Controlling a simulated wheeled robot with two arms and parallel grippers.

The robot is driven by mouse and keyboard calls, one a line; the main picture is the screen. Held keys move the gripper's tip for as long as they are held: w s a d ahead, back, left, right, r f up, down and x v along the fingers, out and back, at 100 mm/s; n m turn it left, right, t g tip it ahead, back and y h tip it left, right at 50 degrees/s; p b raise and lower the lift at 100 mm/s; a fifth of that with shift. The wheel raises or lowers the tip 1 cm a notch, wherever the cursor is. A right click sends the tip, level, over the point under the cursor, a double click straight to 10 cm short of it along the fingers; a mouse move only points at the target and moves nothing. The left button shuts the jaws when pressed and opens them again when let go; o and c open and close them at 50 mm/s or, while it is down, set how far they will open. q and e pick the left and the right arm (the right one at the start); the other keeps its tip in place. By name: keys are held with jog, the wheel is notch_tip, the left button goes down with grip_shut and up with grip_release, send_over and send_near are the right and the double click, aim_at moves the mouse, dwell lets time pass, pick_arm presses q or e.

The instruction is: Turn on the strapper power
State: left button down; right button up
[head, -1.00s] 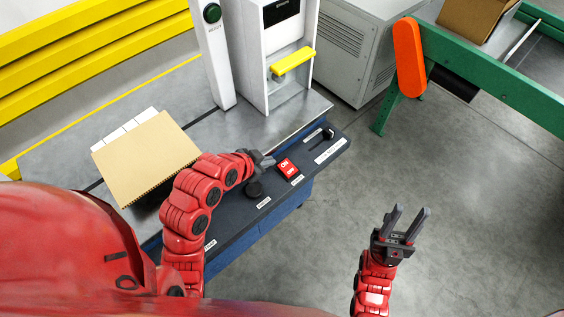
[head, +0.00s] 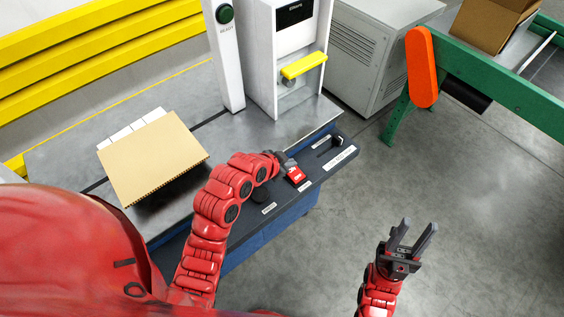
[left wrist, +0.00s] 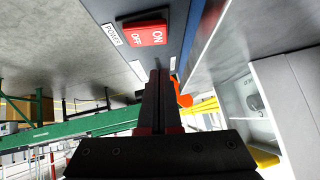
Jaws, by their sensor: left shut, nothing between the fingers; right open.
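The red power switch (head: 296,175) sits on the dark blue control panel (head: 252,224) along the front of the strapper table. In the left wrist view the switch (left wrist: 145,36) shows ON and OFF lettering, with a POWER label (left wrist: 112,35) beside it. My left gripper (head: 284,160) is shut and empty, close to the switch in the head view; I cannot tell whether it touches it. Its fingers (left wrist: 158,85) point towards the panel near the switch in the left wrist view. My right gripper (head: 413,238) is open and empty, over the floor away from the panel.
A black knob (head: 262,196) and a slider (head: 337,141) sit on the same panel. The white strapper column (head: 230,60) and a housing with a yellow bar (head: 303,65) stand behind. A cardboard stack (head: 152,160) lies on the table. Open floor is at right.

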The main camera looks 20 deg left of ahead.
aim_at(293, 169)
pick_arm(q)
jog(key=f, duration=0.1)
jog(key=w+f+p, duration=0.1)
jog(key=f, duration=0.1)
jog(key=shift+f, duration=0.2)
jog(key=shift+w+a+f+p, duration=0.1)
jog(key=shift+f+p, duration=0.25)
jog(key=shift+f, duration=0.3)
jog(key=shift+f, duration=0.1)
jog(key=shift+w+a+f+n+g+h+b, duration=0.3)
jog(key=shift+f+b, duration=0.3)
jog(key=shift+b, duration=0.65)
jog(key=shift+s+r+p, duration=0.2)
jog(key=shift+r+p, duration=0.05)
jog(key=shift+p, duration=0.1)
jog(key=shift+d, duration=0.1)
